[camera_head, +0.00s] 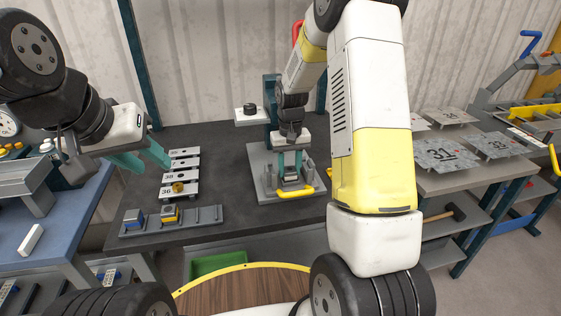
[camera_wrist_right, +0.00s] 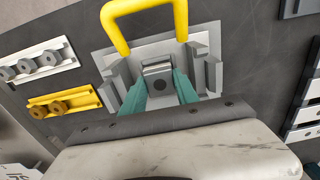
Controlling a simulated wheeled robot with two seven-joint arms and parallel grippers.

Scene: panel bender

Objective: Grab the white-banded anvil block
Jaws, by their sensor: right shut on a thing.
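The white-banded anvil block (camera_wrist_right: 158,83) is a small grey block with a pale band across its top and a dark round hole in its face. It sits between the teal fingers of my right gripper (camera_wrist_right: 159,92), which are shut on it. In the head view my right gripper (camera_head: 290,174) points down over the grey fixture plate (camera_head: 262,186), between its upright guides. Whether the block touches the plate cannot be told. My left gripper (camera_head: 152,167) is open and empty above the dark table's left side.
A grey rack (camera_head: 195,217) holds a blue-banded block (camera_head: 134,217) and a yellow-banded block (camera_head: 170,214). Numbered strips (camera_head: 182,177) lie behind it. A yellow handle (camera_head: 290,190) fronts the fixture. Metal plates (camera_head: 447,153) lie on the right-hand table.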

